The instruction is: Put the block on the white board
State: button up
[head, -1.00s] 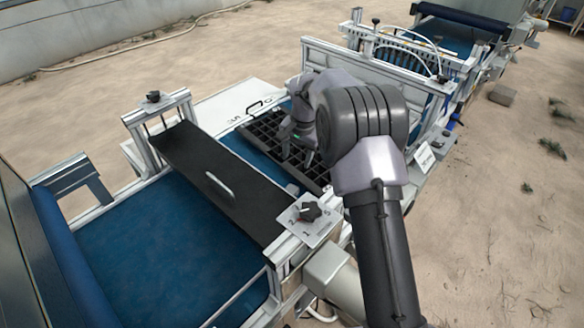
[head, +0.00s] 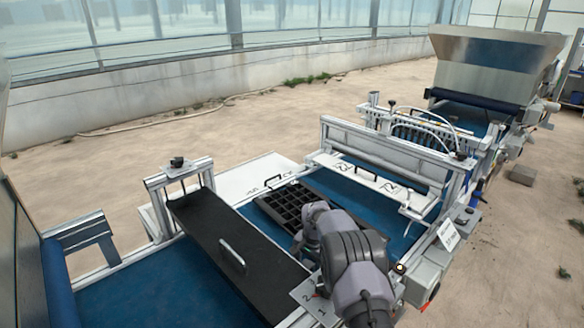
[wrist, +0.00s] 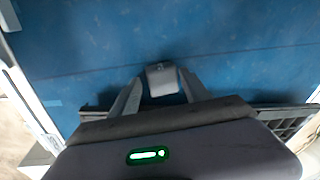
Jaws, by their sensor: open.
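In the wrist view a small light grey block (wrist: 162,79) shows against the blue belt (wrist: 230,60). My gripper (wrist: 160,85) is open, with one finger on each side of the block. I cannot tell whether either finger touches it. In the head view my arm hides the block and most of my gripper. A flat white board (head: 243,185) lies beside the belt on its far side, with dark marks and a handle near its right end.
A black cell tray (head: 290,203) lies on the belt by my gripper; its edge also shows in the wrist view (wrist: 285,124). A black cover (head: 215,225) with a handle spans the belt at left. A metal frame (head: 385,148) crosses it at right.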

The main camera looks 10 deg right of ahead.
jog(key=shift+f, duration=0.15)
grip_shut()
jog(key=shift+d, duration=0.1)
